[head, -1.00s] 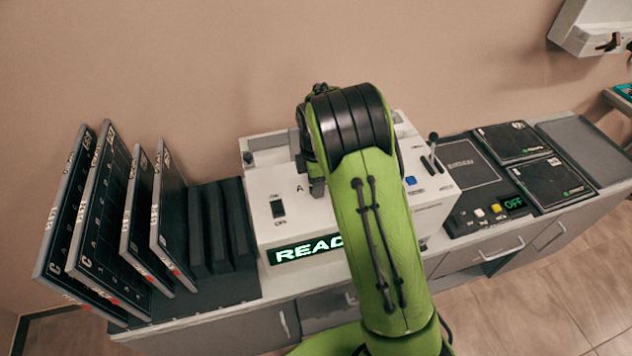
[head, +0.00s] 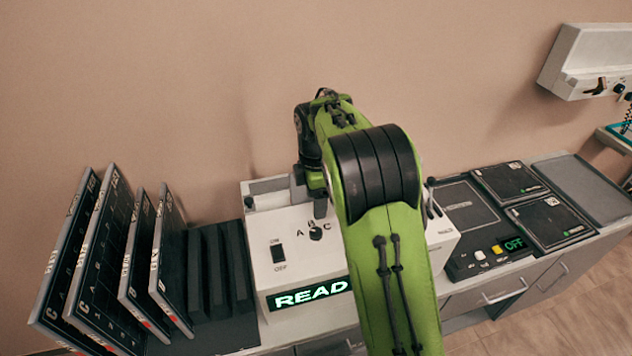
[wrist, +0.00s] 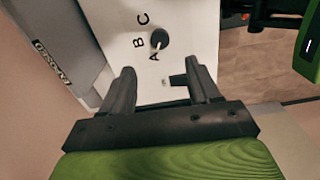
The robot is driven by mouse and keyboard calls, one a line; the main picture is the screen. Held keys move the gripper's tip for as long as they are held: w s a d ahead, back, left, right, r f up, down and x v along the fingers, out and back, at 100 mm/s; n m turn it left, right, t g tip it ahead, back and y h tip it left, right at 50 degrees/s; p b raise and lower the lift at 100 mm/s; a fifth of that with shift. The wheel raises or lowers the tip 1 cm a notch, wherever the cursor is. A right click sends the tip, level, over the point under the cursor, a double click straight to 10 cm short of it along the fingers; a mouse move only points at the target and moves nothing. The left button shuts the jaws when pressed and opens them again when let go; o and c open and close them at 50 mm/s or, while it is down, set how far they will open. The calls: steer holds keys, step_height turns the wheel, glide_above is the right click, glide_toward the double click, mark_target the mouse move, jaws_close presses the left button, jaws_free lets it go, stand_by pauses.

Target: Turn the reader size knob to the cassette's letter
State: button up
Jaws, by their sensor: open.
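The white reader (head: 262,222) stands on the counter with a lit READ display (head: 297,298). Its dark size knob (head: 316,234) has letters A, B and C around it. In the wrist view, the knob (wrist: 160,38) has a pale mark that seems to point towards A. My gripper (head: 320,208) is over the panel just behind the knob. In the wrist view, my gripper (wrist: 163,80) is open and empty, with the knob beyond its fingertips. A grey slab (wrist: 52,45) with upside-down lettering like EXPOSED lies at left. I cannot read a cassette's size letter.
Several dark upright panels (head: 95,260) with letters stand in a rack at left. A rocker switch (head: 278,254) is left of the knob. My arm hides the reader's right part.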

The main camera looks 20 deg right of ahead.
step_height(320, 180, up, 5)
steer(key=shift+p, duration=0.3)
steer(key=s+r+m+t, duration=0.2)
steer(key=s+r+m, duration=0.3)
steer(key=s+r, duration=0.15)
steer(key=s+m+t, duration=0.3)
steer(key=s+m, duration=0.9)
steer(key=s, duration=0.9)
steer(key=shift+s+f+m+t, duration=0.3)
steer(key=shift+s, duration=0.05)
